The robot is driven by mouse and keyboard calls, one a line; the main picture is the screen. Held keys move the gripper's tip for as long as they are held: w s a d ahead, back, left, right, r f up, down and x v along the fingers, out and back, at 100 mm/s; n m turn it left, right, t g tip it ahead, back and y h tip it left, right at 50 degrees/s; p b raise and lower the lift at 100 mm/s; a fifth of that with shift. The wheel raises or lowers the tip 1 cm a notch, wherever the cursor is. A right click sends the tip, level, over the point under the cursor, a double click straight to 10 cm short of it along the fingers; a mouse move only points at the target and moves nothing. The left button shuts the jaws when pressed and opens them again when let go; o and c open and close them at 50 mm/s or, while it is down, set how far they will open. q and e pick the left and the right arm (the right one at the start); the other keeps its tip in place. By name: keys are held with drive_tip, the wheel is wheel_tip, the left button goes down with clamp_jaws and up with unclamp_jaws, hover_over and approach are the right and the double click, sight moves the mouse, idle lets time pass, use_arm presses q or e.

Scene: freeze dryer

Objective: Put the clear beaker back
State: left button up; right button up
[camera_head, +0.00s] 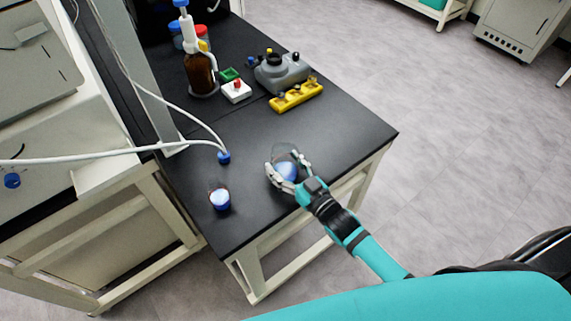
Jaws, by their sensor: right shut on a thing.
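A clear beaker with blue contents (286,168) is at the front right part of the black table, between the fingers of my right gripper (283,168). The right gripper is shut on this beaker. Whether the beaker's base touches the table cannot be told from this angle. A second small vessel with blue contents (220,199) stands on the table to the left, nearer the front edge. My left gripper is not in view.
The black table (330,140) holds a brown dispenser bottle (201,73), a grey device (281,71), a yellow rack (296,96) and a small white box (236,91) toward the back. A white tube ends at a blue cap (224,158). The table's right corner is clear.

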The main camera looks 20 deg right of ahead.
drive_tip(key=shift+f, duration=0.15)
drive_tip(key=o, duration=1.3)
drive_tip(key=b+v, duration=0.1)
drive_tip(key=v, duration=1.1)
drive_tip(key=s+d+f+m+g+h, duration=0.1)
drive_tip(key=s+d+f+g+h, duration=0.15)
drive_tip(key=f, duration=0.65)
drive_tip(key=s+d+f+g+h, duration=0.1)
drive_tip(key=s+f+g, duration=0.15)
drive_tip(key=f, duration=0.75)
drive_tip(key=s+d+f+m+g+h, duration=0.1)
drive_tip(key=s+f+g, duration=0.15)
drive_tip(key=f, duration=0.65)
drive_tip(key=s+f+g, duration=0.2)
drive_tip(key=s+f, duration=0.3)
drive_tip(key=s, duration=0.3)
drive_tip(key=s+f+g+h, duration=0.1)
drive_tip(key=s+f+g, duration=0.2)
drive_tip(key=s+f, duration=0.3)
drive_tip(key=s+f+g, duration=0.3)
drive_tip(key=s+f, duration=0.3)
drive_tip(key=s, duration=0.4)
drive_tip(key=shift+s+f+g+h, duration=0.1)
drive_tip(key=shift+s+g+h, duration=0.15)
drive_tip(key=shift+s+h, duration=0.1)
